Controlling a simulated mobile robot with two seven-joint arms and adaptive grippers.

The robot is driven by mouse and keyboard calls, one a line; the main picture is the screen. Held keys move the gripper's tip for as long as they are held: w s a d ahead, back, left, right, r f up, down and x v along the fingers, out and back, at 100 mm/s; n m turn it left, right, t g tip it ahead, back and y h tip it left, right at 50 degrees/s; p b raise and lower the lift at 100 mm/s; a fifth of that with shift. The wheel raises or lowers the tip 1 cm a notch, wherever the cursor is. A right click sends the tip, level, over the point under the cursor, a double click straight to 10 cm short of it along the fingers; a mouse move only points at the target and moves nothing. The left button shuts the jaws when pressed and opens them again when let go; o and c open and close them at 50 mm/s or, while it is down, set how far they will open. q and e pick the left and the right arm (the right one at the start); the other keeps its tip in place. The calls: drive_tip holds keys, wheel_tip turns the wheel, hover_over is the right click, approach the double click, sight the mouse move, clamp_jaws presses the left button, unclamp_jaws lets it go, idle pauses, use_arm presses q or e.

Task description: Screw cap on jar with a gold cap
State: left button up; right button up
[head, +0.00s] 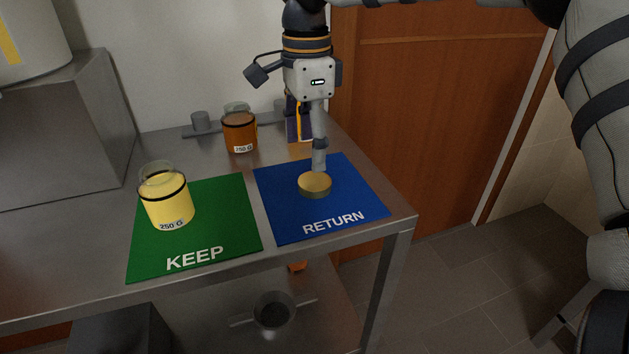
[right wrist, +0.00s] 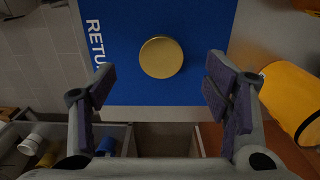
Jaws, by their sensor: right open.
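A flat round gold cap (head: 314,186) lies on the blue RETURN mat (head: 279,213); it also shows in the right wrist view (right wrist: 161,57). A clear glass jar (head: 167,204) with yellow contents, a dark band and a "250 G" label stands upright on the green KEEP mat (head: 150,256). I see no cap on it. My right gripper (head: 319,163) points down just above and behind the cap, open and empty. In the right wrist view its fingers (right wrist: 160,95) are spread, and the cap lies ahead of the gap between them. My left gripper is not in view.
An amber jar (head: 239,132), also labelled "250 G", stands behind the mats. A metal box (head: 60,130) takes up the table's left. The table edge runs close along the RETURN mat's right side.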

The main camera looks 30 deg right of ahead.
sight(310, 182)
drive_tip(key=shift+f, duration=0.7)
wheel_tip(310, 182, down, 5)
drive_tip(key=shift+d+f, duration=0.1)
drive_tip(key=shift+d, duration=0.05)
drive_tip(key=shift+c, duration=0.2)
drive_tip(key=c, duration=0.8)
